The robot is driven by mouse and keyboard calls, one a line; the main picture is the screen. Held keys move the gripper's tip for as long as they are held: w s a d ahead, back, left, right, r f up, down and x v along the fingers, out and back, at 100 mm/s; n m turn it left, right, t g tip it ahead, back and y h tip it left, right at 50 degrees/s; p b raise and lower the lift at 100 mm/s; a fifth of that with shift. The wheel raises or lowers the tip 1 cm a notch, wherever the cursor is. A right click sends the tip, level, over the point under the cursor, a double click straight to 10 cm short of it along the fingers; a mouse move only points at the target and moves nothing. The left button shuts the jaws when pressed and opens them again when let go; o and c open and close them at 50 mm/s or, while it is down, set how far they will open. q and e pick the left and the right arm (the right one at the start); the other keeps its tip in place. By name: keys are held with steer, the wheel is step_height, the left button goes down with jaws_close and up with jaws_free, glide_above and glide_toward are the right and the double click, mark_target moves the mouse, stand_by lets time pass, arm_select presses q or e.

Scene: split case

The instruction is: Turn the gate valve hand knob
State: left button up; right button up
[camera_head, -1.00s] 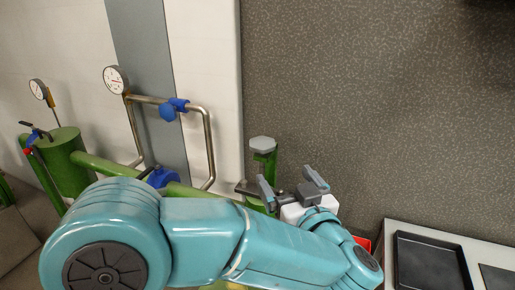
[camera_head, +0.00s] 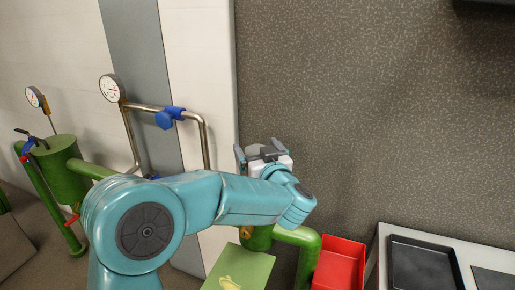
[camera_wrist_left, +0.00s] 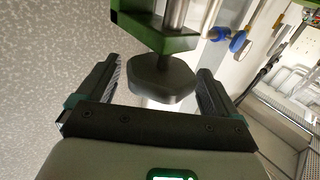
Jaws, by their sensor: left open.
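The gate valve hand knob (camera_wrist_left: 163,82) is a dark grey, many-sided knob on a short stem under a green yoke (camera_wrist_left: 165,32) in the left wrist view. In that view it lies between the two fingers of my open left gripper (camera_wrist_left: 159,72), with a visible gap on each side. In the head view my left gripper (camera_head: 261,151) is up at the knob by the wall edge, and it hides most of the knob and valve. My right gripper is not in view.
Green pipes (camera_head: 297,238) run below the valve. A red bin (camera_head: 340,265) and a counter with a black tray (camera_head: 425,264) stand at the right. A gauge (camera_head: 112,88) and a metal pipe with a blue fitting (camera_head: 170,116) are at the left.

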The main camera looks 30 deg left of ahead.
arm_select(q)
steer(key=shift+w+a+f, duration=0.1)
steer(key=c, duration=1)
steer(key=shift+o, duration=0.2)
steer(key=shift+r+p, duration=0.25)
steer(key=shift+p, duration=0.25)
steer(key=shift+f+n+g+y+p, duration=0.1)
steer(key=shift+n+g+y+p, duration=0.3)
steer(key=shift+n+g+y, duration=0.4)
steer(key=o, duration=1)
steer(key=shift+f, duration=0.1)
steer(key=shift+c, duration=0.2)
steer(key=b+v, duration=0.2)
steer(key=v, duration=1.4)
steer(key=shift+r, duration=0.3)
